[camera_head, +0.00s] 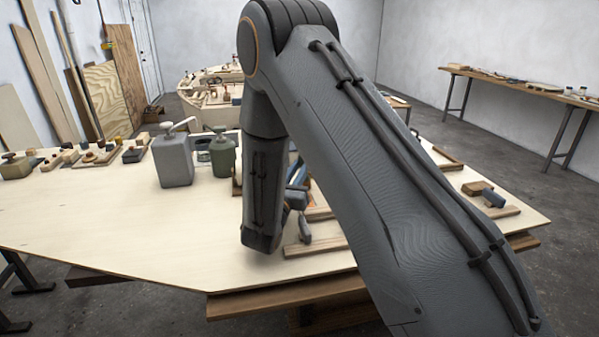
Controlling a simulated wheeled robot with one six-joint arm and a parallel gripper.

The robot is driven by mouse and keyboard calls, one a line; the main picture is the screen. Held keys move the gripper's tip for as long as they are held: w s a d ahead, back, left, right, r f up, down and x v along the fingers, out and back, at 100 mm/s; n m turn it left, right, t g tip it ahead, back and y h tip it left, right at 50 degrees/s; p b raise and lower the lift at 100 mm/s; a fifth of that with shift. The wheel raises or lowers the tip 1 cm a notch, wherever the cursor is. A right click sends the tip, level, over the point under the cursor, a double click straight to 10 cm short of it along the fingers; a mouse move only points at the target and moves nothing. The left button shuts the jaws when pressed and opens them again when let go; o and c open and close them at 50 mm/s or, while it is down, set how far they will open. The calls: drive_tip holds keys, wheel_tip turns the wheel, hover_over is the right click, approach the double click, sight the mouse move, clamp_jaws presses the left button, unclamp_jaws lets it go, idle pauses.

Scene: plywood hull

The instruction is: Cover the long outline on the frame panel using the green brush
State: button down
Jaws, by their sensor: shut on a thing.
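My gripper (304,228) shows only in part beside my dark arm, low over the right half of the plywood table (130,235). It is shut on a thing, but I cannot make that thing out. The green brush is not recognisable in this view. Wooden strips (314,247) lie on the table close to my gripper. They may belong to the frame panel, but my arm covers much of that area. The long outline cannot be seen.
A grey canister (173,160) and a green canister (222,157) stand left of my arm. Several blocks and tools (90,157) lie at the table's far left. A wooden block and dark cylinder (484,193) sit at right. The table's front left is clear.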

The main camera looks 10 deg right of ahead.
drive_tip(key=shift+s, duration=0.15)
drive_tip(key=shift+s, duration=0.8)
drive_tip(key=shift+w, duration=0.15)
drive_tip(key=shift+w+f, duration=0.1)
drive_tip(key=shift+w, duration=0.65)
wheel_tip(320, 180, up, 6)
drive_tip(key=p, duration=0.3)
drive_tip(key=c, duration=2.5)
unclamp_jaws()
